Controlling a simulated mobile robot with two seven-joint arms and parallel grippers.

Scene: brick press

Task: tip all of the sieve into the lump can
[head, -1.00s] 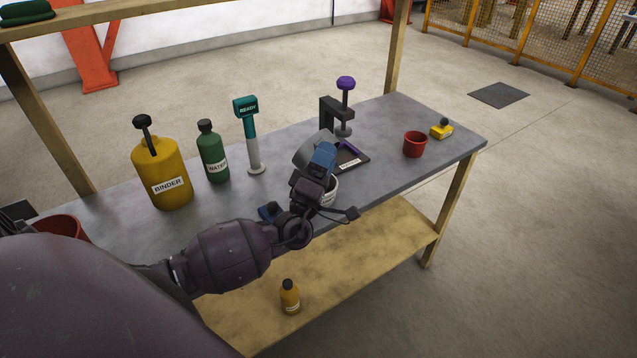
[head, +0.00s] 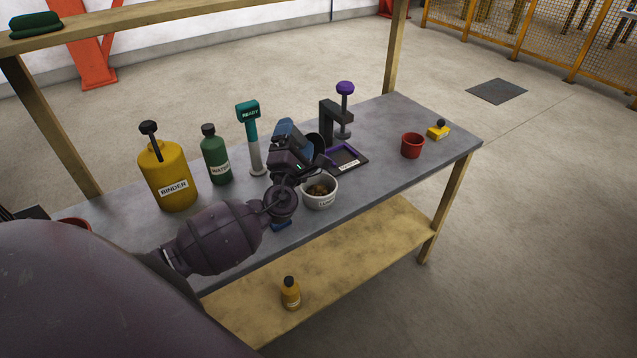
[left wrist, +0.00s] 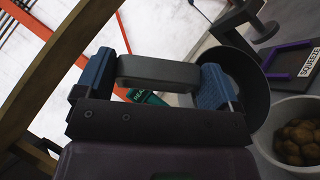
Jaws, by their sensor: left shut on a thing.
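My left gripper (head: 290,138) is over the table, behind and left of the lump can. In the left wrist view its blue fingers (left wrist: 158,80) are shut on the grey handle of the sieve (left wrist: 252,90). The dark sieve bowl (head: 325,140) shows partly past the gripper in the head view, tilted and up off the table. I cannot tell whether anything is in it. The white lump can (head: 320,202) stands upright at the table's front edge with brown lumps (head: 318,189) inside. The can also shows in the left wrist view (left wrist: 268,150). My right gripper is not in view.
The squeeze tray (head: 362,161) and black press (head: 330,122) stand close behind the can. A green water bottle (head: 215,158), yellow binder jug (head: 168,178) and teal ready post (head: 251,135) stand left. A red cup (head: 412,147) is at right, with clear table between.

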